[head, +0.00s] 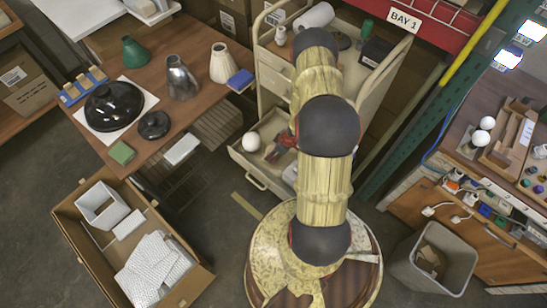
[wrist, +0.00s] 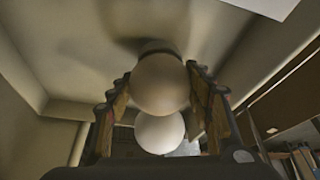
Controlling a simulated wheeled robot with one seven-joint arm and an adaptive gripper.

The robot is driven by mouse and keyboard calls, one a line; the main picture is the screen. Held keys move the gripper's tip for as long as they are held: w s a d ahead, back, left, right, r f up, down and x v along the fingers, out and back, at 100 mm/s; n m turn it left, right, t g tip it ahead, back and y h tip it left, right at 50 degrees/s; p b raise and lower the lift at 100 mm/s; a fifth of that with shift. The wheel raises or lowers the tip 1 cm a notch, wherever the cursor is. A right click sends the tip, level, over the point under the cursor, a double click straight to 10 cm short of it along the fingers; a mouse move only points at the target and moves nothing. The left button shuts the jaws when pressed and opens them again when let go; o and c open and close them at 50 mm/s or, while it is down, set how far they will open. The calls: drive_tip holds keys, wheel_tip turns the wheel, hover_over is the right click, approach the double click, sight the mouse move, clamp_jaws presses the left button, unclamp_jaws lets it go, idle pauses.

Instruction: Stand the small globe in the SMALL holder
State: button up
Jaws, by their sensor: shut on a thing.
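In the wrist view my gripper (wrist: 160,72) is shut on a white round globe (wrist: 163,84), with its fingers at both sides and a short neck pointing up in the picture. A second white globe (wrist: 160,133) shows below and behind it, partly covered by it. In the head view my gripper (head: 278,148) is low over the open cart drawer, largely hidden by my arm, and the held globe cannot be made out. A white globe (head: 251,141) lies in the drawer, left of my gripper. I cannot identify the small holder in either view.
The beige cart (head: 272,75) has its drawer (head: 243,163) pulled out. Left is a wooden table (head: 189,112) with lamp shades and a black dome (head: 113,106). Two white globes (head: 487,123) (head: 480,138) sit on the right bench by a wooden tray (head: 507,139). A carton (head: 70,217) and grey bin (head: 446,275) stand on the floor.

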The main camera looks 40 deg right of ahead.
drive_tip(key=shift+f, duration=0.15)
idle(0.5)
drive_tip(key=o, duration=1.1)
drive_tip(key=shift+o, duration=0.2)
drive_tip(key=v, duration=1.2)
